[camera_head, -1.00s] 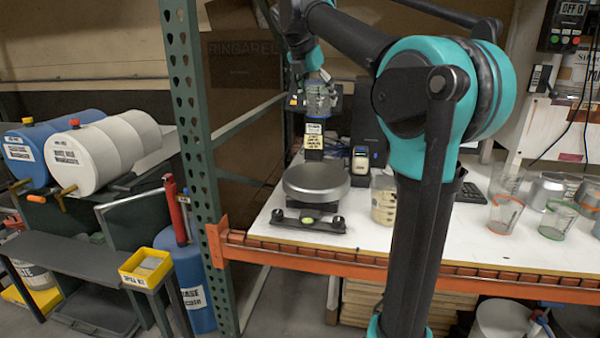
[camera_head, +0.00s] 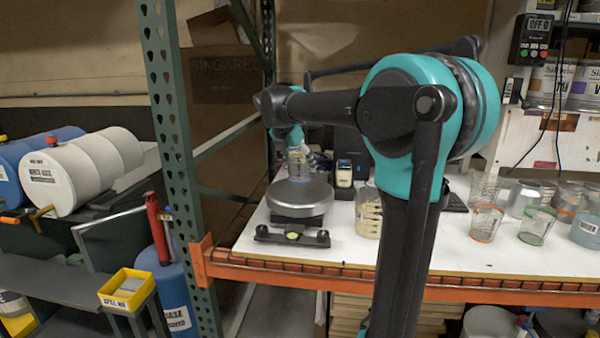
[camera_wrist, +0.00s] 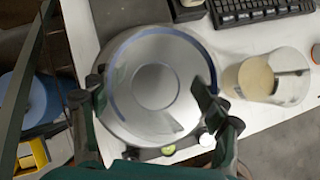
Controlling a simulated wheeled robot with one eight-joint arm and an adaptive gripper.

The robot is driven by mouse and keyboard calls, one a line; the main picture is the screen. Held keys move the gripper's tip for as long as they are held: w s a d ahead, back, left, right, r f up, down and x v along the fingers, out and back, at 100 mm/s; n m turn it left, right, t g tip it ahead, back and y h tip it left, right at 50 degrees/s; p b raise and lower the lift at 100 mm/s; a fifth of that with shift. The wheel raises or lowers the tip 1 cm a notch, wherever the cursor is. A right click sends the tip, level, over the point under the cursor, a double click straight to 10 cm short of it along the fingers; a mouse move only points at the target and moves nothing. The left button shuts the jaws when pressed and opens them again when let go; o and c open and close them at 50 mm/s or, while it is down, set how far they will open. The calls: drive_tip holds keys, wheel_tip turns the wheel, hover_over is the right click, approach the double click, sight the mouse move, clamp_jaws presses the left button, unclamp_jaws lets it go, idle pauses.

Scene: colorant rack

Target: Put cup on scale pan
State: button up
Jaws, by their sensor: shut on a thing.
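A clear cup with a blue rim (camera_wrist: 123,57) is held between the fingers of my gripper (camera_wrist: 150,93), which is shut on it. In the head view the cup (camera_head: 298,160) shows upright over the back part of the round grey scale pan (camera_head: 300,196). The wrist view looks down through the cup onto the pan, and the cup lies largely over it. I cannot tell whether the cup's bottom touches the pan. In the head view my gripper is small and partly hidden by my arm.
A clear container with beige contents (camera_head: 368,215) stands right of the scale, near a keyboard (camera_wrist: 262,10). Several cups, such as an orange-rimmed one (camera_head: 486,223), stand farther right. A green rack post (camera_head: 178,120) rises left of the white table.

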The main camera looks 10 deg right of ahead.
sight(292, 154)
drive_tip(key=shift+f, duration=1.65)
drive_tip(key=shift+f, duration=0.1)
drive_tip(key=o, duration=0.9)
drive_tip(key=shift+c, duration=0.2)
drive_tip(key=v, duration=1.2)
drive_tip(key=shift+d, duration=0.1)
